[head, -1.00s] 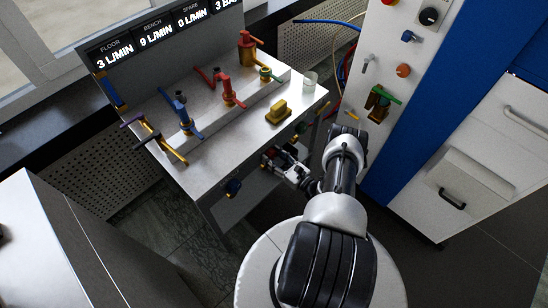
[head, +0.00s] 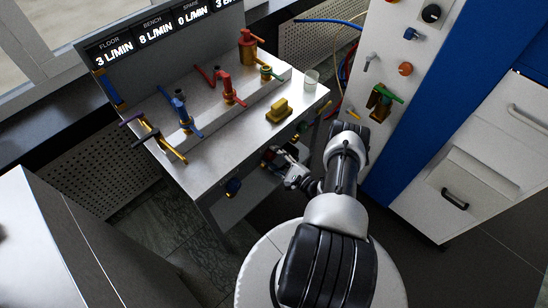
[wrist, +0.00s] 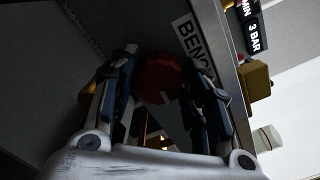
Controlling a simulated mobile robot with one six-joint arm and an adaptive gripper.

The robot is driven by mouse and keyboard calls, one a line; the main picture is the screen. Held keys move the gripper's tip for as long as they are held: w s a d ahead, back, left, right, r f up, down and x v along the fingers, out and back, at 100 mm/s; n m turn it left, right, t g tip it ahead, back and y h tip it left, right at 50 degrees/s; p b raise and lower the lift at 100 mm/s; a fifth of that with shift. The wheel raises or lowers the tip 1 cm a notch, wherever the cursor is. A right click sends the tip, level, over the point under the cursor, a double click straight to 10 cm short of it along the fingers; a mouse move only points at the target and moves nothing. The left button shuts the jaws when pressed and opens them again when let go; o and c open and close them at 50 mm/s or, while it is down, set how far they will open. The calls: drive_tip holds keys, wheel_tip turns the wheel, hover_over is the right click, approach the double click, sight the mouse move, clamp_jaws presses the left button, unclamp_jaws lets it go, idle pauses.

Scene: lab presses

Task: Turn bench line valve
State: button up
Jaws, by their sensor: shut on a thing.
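The bench line valve has a round dark red knob (wrist: 160,80) with a pale mark at its lower edge. It sits under the bench's front edge, beside a label (wrist: 192,45) of which "BENC" can be read. My gripper (wrist: 162,88) is shut on the knob, with one finger on each side of it. In the head view my gripper (head: 283,158) is at the bench front, and the knob is hidden there. The display panel (head: 160,35) above the bench reads BENCH 8 L/MIN and FLOOR 3 L/MIN.
The bench top (head: 225,148) holds a yellow block (head: 279,111), a glass (head: 311,80) and several coloured valves. A white panel with knobs and a green-handled valve (head: 381,101) stands at the right.

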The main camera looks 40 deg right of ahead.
drive_tip(key=n, duration=0.5)
drive_tip(key=shift+f+n, duration=0.15)
drive_tip(key=shift+n, duration=0.25)
idle(0.4)
drive_tip(key=o, duration=1.1)
drive_tip(key=shift+c, duration=0.2)
drive_tip(key=s, duration=1.2)
drive_tip(key=shift+d, duration=0.4)
